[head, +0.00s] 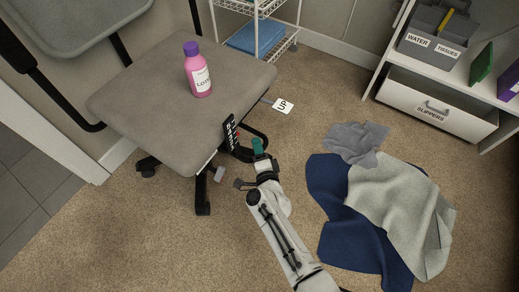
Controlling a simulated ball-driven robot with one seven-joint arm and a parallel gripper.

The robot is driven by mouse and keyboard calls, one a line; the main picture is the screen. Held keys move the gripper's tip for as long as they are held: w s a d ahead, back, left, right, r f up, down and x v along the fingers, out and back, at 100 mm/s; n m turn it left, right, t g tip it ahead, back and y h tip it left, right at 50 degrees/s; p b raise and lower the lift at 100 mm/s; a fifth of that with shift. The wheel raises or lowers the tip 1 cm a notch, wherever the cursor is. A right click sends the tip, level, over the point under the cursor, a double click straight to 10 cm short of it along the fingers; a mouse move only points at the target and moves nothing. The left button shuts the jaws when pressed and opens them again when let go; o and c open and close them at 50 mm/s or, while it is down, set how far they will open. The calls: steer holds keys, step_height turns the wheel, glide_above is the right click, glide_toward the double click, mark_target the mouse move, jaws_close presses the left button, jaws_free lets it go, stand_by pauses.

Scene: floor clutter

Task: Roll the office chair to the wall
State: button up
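The office chair (150,100) has a grey seat, a grey backrest at upper left, black arms and a black wheeled base partly hidden under the seat. A pink bottle with a purple cap (198,75) stands upright on the seat. My gripper (257,165) is low at the seat's right front side, close to the chair. A small teal piece (257,147) shows at its tip; I cannot tell whether it is held. The finger gap is too small to read. The wall (170,20) is behind the chair, with a white baseboard.
A dark lettered object (231,133) is at the seat's right edge. Blue (345,220) and grey cloths (400,205) lie at right.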

steer(key=shift+s+d+r+p, duration=0.1)
steer(key=shift+s+d+p, duration=0.15)
steer(key=shift+s+p, duration=0.2)
steer(key=p+v, duration=0.5)
steer(key=v, duration=0.4)
steer(key=shift+s, duration=0.45)
